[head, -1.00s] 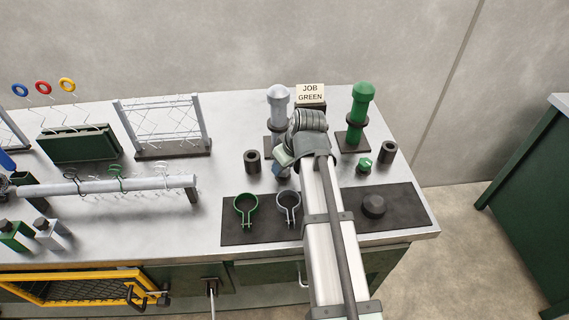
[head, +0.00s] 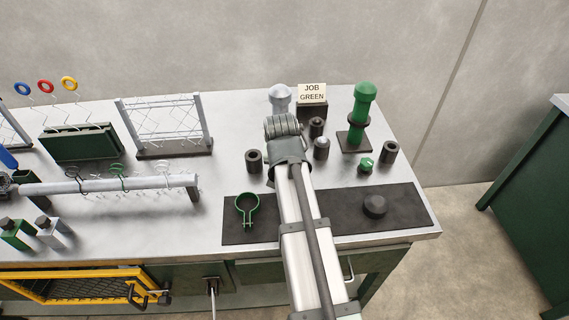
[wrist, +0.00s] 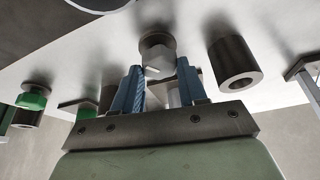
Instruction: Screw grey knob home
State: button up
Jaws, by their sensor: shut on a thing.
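The grey knob (wrist: 160,57), a hexagonal silver piece with a dark round base, sits between the tips of my gripper (wrist: 157,72) in the wrist view. The two blue fingers are shut on it, one on each side. I cannot tell whether its base touches the table. In the head view my wrist and arm hide both the knob and the fingers. The green knob (head: 365,165) stands on the table to the right; it also shows in the wrist view (wrist: 32,100).
A dark collar (head: 254,160) stands close left of my wrist, another (head: 389,152) farther right. Dark cylinders (head: 316,127) and a grey-topped piece (head: 321,148) stand to its right. Behind are the silver post (head: 280,97) and green post (head: 362,105). A dark mat (head: 410,215) lies in front.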

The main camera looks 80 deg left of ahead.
jog(key=shift+m, duration=0.3)
dwell(0.4)
jog(key=o, duration=1)
jog(key=shift+o, duration=0.2)
jog(key=v, duration=1.4)
jog(key=shift+a+f, duration=0.1)
jog(key=shift+a, duration=0.05)
